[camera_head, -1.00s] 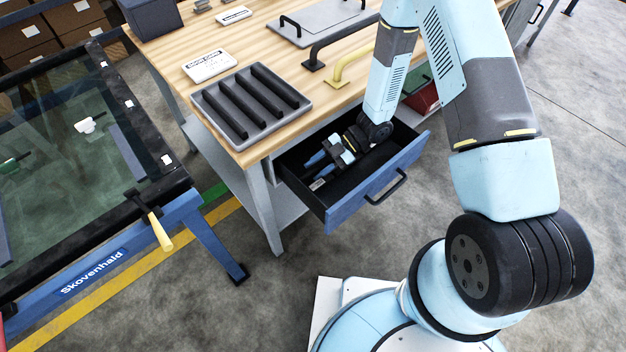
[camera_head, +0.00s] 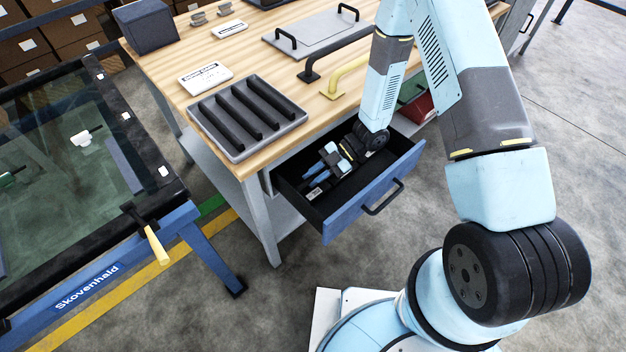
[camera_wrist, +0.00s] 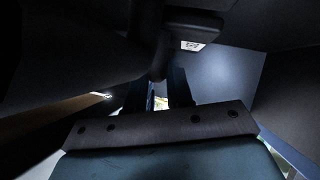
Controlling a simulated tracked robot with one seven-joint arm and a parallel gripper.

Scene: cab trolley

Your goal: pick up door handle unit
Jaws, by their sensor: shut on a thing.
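My gripper (camera_head: 320,170), with blue fingers, reaches down into the open blue drawer (camera_head: 372,199) under the wooden workbench. In the wrist view, my gripper (camera_wrist: 157,82) is shut on a dark part between its fingers, which I take to be the door handle unit (camera_wrist: 158,52). The unit looks black, and its outline blends into the dark drawer. In the head view my gripper and the drawer's shade hide it, so I cannot tell whether it touches the drawer floor. A small white label (camera_wrist: 191,45) shows near the fingers.
The drawer's walls surround my gripper closely. On the bench lie a grey tray with black bars (camera_head: 243,153), a white card (camera_head: 205,77), a black handle (camera_head: 335,55) and a yellow handle (camera_head: 350,77). A glazed door on a blue trolley (camera_head: 85,290) stands left.

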